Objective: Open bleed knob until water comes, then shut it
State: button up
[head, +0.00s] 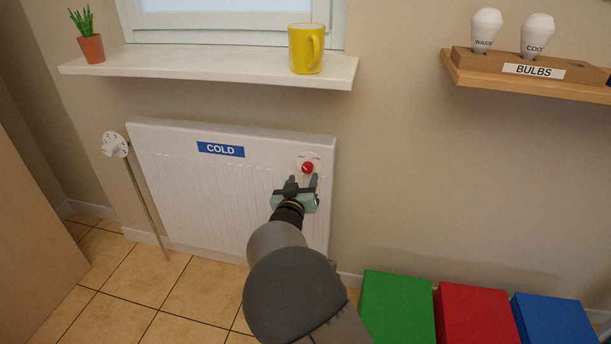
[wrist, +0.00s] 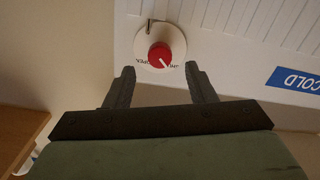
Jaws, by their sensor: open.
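The bleed knob (head: 308,168) is a small red knob on a round white dial at the upper right of the white radiator (head: 180,170). In the wrist view the red knob (wrist: 159,54) has a white pointer line aimed toward the lower right of its dial (wrist: 176,40). The dial lettering is too small to read. My gripper (head: 302,182) is open and empty, just below the knob in the head view. In the wrist view its two fingers (wrist: 160,78) stand apart on either side below the knob, not closed on it. No water shows.
A blue COLD label (head: 221,149) is on the radiator. A white valve (head: 115,145) with a pipe stands at its left. Above is a shelf (head: 200,67) with a yellow mug (head: 304,50) and a potted plant (head: 91,48). Green (head: 398,305), red and blue boxes stand lower right.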

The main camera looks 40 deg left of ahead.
aim_at(307, 170)
jog(key=shift+x, duration=2.2)
jog(key=c, duration=1)
